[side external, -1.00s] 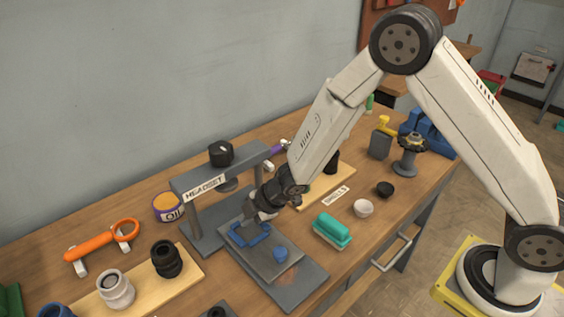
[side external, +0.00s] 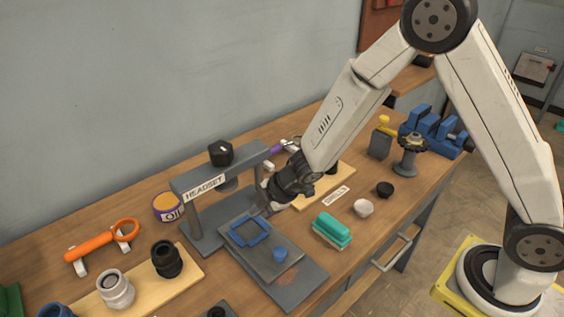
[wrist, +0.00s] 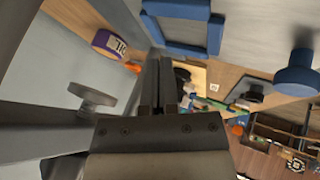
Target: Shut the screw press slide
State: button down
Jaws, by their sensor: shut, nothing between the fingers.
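The screw press (side external: 205,212) is a grey frame with a "HEADSET" label and a black knob (side external: 221,152) on top. Its slide (side external: 262,262) is a grey plate on the rail base (side external: 292,291), drawn out in front of the press arm. The slide carries a blue square frame (side external: 262,240) and a blue round knob (side external: 280,254). My gripper (side external: 265,207) is shut and empty just beyond the blue frame, at the slide's back right edge; I cannot tell whether it touches. The wrist view shows the shut fingers (wrist: 160,70) below the blue frame (wrist: 178,48) and left of the blue knob (wrist: 297,77).
A teal brush (side external: 332,229), a white cup (side external: 363,208) and a black cup (side external: 384,189) stand right of the press. A purple tin (side external: 167,208), an orange tool (side external: 100,240) and a board with dark and pale fittings (side external: 140,290) lie to the left.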

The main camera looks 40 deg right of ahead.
jog(key=shift+v, duration=2.75)
jog(key=shift+c, duration=2)
grip_release()
jog(key=shift+w, duration=0.1)
jog(key=shift+o, duration=0.7)
jog(key=shift+w+m+h, duration=0.15)
jog(key=shift+m+h, duration=0.15)
jog(key=r+m+g+h, duration=0.2)
jog(key=m+g+h, duration=0.2)
jog(key=m+g, duration=0.25)
send_over(279, 251)
jog(key=shift+f+m+t, duration=0.2)
jog(key=shift+m+t, duration=0.15)
jog(key=shift+f, duration=0.1)
jog(key=shift+f, duration=3.8)
